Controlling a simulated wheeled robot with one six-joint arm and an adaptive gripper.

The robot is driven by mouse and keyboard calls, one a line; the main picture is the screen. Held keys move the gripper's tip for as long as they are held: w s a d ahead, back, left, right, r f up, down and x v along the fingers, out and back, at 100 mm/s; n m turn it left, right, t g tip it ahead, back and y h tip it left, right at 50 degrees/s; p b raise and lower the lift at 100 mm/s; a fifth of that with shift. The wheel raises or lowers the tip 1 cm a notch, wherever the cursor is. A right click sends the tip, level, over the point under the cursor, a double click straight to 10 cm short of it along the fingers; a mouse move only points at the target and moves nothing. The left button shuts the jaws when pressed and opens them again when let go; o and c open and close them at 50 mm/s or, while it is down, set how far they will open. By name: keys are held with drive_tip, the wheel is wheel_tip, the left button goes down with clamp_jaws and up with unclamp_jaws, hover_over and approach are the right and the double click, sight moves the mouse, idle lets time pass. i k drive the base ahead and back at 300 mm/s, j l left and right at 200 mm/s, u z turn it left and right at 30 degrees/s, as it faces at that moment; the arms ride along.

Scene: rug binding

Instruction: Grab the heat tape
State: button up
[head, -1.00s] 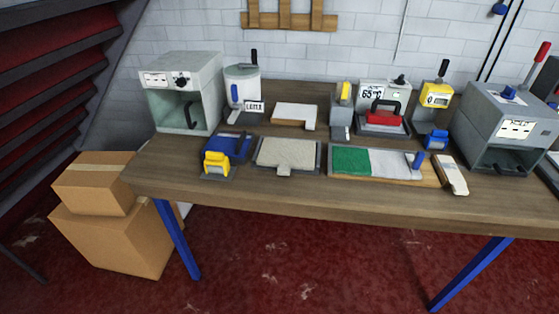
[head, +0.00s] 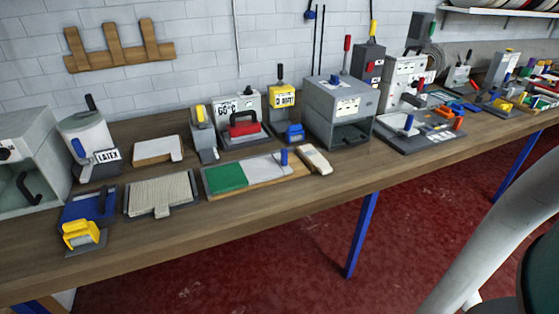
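No thing in view is marked as heat tape, and I cannot tell for sure which one it is. A blue holder with a yellow part (head: 82,229) sits at the front left of the bench. Beside it a flat tray (head: 161,196) carries a beige ribbed piece. Right of that lies a board with a green and a pale grey section (head: 230,177) and a small blue peg. A narrow whitish bar (head: 314,159) lies at the board's right end. My gripper is out of view; only part of my pale arm shows at the lower right.
The wooden bench (head: 270,207) runs along the wall. More tools crowd the right. The bench's front strip is clear.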

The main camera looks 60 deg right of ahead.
sight(314, 154)
drive_tip(key=z, duration=1.25)
